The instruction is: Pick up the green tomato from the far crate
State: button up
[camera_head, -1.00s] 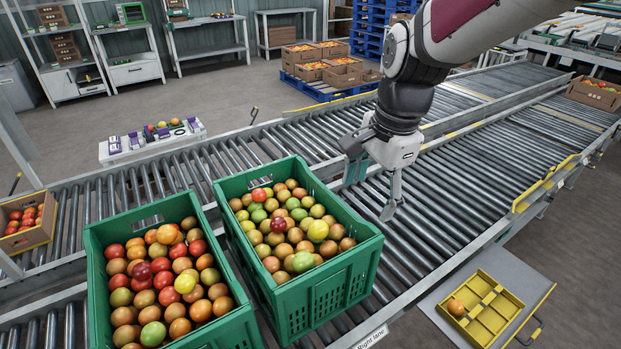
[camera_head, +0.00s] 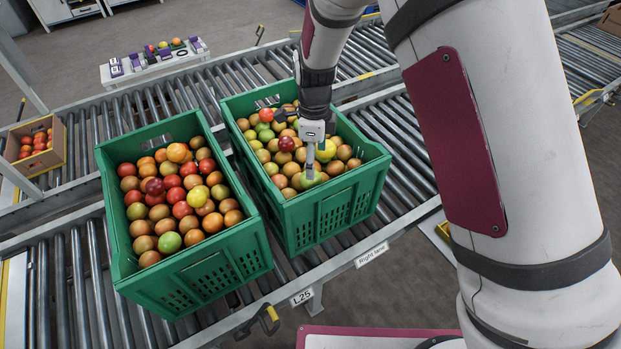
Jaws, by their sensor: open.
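Two green crates full of mixed tomatoes stand side by side on the roller conveyor. My gripper (camera_head: 310,172) points down into the right-hand crate (camera_head: 335,212), near its front end. A green tomato (camera_head: 309,182) lies right at the fingertips, partly covered by them; I cannot tell whether they touch it. The jaws are open, though one finger hides the other from this side. Another green tomato (camera_head: 265,135) lies farther back in this crate. The left-hand crate (camera_head: 195,276) also holds a green tomato (camera_head: 170,242) near its front.
Other tomatoes crowd closely around the fingertips, and the crate walls rise around them. A cardboard box of red tomatoes (camera_head: 35,148) stands at the left. A white table (camera_head: 158,69) with small items stands behind the conveyor. My arm hides much of the right side.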

aim_at(307, 184)
jog(key=shift+w+a+f, duration=0.1)
jog(key=shift+w+f, duration=0.05)
jog(key=shift+f, duration=1.85)
jog(key=shift+w+f, duration=0.1)
jog(key=shift+f, duration=1.85)
jog(key=c, duration=0.9)
